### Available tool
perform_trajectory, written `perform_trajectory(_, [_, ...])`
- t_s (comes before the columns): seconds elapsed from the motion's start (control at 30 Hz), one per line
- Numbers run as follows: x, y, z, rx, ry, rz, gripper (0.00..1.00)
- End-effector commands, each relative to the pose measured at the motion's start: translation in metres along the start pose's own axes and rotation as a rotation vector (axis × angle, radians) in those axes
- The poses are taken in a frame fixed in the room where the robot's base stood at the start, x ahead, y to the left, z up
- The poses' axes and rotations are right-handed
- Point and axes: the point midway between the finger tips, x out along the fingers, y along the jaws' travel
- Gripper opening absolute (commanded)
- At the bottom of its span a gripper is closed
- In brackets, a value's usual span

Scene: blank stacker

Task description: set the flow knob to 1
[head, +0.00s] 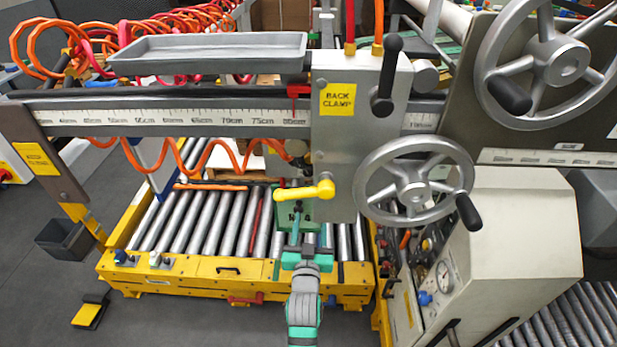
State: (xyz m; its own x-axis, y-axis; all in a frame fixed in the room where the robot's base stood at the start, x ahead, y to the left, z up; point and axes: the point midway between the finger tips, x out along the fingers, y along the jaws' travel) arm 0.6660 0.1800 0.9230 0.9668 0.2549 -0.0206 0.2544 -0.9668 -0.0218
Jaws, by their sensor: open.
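I cannot clearly tell which control is the flow knob, and no setting of it can be read. A small blue knob (425,298) sits on the front of the light-grey cabinet, below a round gauge (445,273). A green plate (285,213) with dark marks too small to read stands behind a yellow lever (305,191). My gripper (299,240) is at the lower middle, over the rollers, just in front of the green plate and below the yellow lever. It is open, and I see nothing held in it. Its fingertips are small and hard to make out.
A grey clamp block (338,150) labelled "BACK CLAMP" hangs above my gripper, with a handwheel (415,185) at right. A ruled beam (180,118) crosses above the yellow-framed roller bed (195,273). The light-grey cabinet (515,235) stands at right.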

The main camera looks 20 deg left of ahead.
Motion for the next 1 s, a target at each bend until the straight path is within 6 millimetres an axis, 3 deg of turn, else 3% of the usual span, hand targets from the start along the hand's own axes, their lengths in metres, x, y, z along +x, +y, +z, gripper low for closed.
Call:
perform_trajectory(0.1, [0.026,-0.009,-0.024,-0.012,0.015,-0.015,0.48])
perform_trajectory(0.27, [0.042,-0.013,-0.038,-0.021,0.02,-0.022,0.48])
perform_trajectory(0.47, [0.058,-0.014,-0.041,-0.023,0.021,-0.023,0.48])
perform_trajectory(1.0, [0.139,-0.016,-0.043,-0.023,0.021,-0.023,0.48])
